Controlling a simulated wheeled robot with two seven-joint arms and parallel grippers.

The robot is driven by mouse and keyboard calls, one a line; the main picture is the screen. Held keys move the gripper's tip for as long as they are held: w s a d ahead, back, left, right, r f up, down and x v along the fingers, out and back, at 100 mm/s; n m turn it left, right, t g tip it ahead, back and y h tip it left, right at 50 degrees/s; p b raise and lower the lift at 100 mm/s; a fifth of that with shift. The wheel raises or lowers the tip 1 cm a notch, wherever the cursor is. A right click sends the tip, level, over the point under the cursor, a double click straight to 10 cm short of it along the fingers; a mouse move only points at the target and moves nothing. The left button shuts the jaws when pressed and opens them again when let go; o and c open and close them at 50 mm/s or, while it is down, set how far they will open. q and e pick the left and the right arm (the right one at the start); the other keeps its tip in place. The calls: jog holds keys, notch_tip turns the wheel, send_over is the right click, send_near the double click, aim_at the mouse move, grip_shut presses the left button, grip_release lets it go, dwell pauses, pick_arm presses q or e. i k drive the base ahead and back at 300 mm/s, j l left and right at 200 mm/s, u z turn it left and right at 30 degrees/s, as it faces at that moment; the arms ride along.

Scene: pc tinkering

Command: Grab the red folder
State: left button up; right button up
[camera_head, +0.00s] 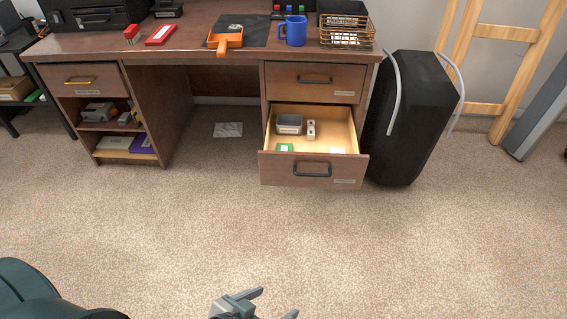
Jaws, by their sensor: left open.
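A flat red item with a pale patch (160,35), perhaps the red folder, lies on the left part of the desk top. It is small in the view, so I cannot be sure what it is. My left gripper (270,305) is at the bottom edge of the head view, low over the carpet and far in front of the desk. Its fingers are apart with nothing seen between them, and it is partly cut off by the frame. My right gripper is not in view.
The brown desk (220,64) has an open lower right drawer (313,168) jutting out, holding small items. An orange dustpan-like tool (226,41), a blue mug (296,30) and a wire basket (347,36) stand on top. A black case (408,115) is at right. The carpet in front is clear.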

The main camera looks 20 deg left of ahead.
aim_at(161, 35)
jog(key=u, duration=1.35)
